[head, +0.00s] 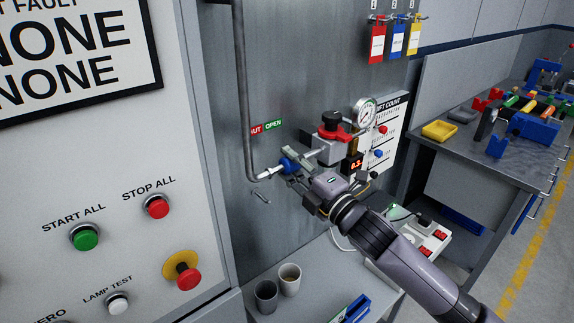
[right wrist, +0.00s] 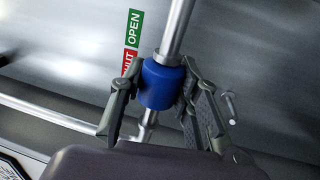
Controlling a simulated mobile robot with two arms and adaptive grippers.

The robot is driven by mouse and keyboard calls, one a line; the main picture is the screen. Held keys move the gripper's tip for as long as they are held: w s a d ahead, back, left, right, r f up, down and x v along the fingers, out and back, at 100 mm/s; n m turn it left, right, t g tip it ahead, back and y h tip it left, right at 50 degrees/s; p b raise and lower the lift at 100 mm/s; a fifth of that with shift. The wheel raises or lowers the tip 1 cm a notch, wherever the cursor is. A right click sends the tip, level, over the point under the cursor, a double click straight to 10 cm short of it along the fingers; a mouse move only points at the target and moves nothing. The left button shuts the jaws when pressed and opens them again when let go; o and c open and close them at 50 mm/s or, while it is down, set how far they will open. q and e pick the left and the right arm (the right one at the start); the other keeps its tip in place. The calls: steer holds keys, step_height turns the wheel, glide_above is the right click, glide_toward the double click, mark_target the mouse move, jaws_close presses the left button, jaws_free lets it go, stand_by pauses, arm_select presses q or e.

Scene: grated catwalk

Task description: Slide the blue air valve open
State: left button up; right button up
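The blue air valve (head: 287,165) is a collar around a thin metal pipe on the grey panel. It also shows in the right wrist view (right wrist: 161,85), next to the red end of the SHUT/OPEN label, with the green OPEN part (right wrist: 134,27) farther along the pipe. My right gripper (head: 291,164) reaches it from the right. In the right wrist view, its two fingers (right wrist: 162,88) lie against both sides of the blue collar, with no clear gap. My left gripper is not in view.
A red-and-black valve (head: 333,127) and a round gauge (head: 364,113) sit just above my right gripper. A vertical pipe (head: 242,85) runs down to the left. Two cups (head: 266,295) stand on the shelf below. A control panel (head: 115,190) fills the left side.

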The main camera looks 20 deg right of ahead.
steer(key=o, duration=0.5)
steer(key=shift+w+d, duration=0.1)
steer(key=shift+d, duration=0.25)
steer(key=shift+a, duration=0.15)
steer(key=v, duration=1.2)
